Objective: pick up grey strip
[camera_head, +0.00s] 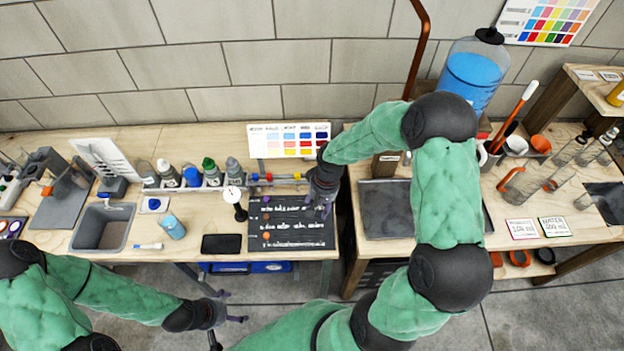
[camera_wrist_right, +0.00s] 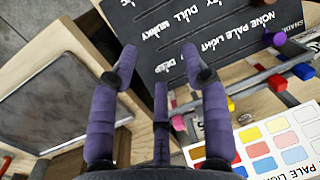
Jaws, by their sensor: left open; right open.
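No loose piece stands out clearly as the grey strip. A thin greyish bar (camera_head: 277,181) lies along the back of the black chart board (camera_head: 288,238), with small red, yellow and blue pieces on it. In the right wrist view the bar (camera_wrist_right: 246,88) runs beside the board (camera_wrist_right: 205,35), between it and the colour card. I cannot tell if this bar is the strip. My left gripper (camera_head: 233,306) is open and empty in front of the table edge.
A colour card (camera_head: 289,140) stands behind the bar. Several bottles (camera_head: 193,175), a round white dial (camera_head: 233,195) and a black phone-like slab (camera_head: 221,244) are to the left. A grey tray (camera_head: 387,209) lies on the right table, across a gap.

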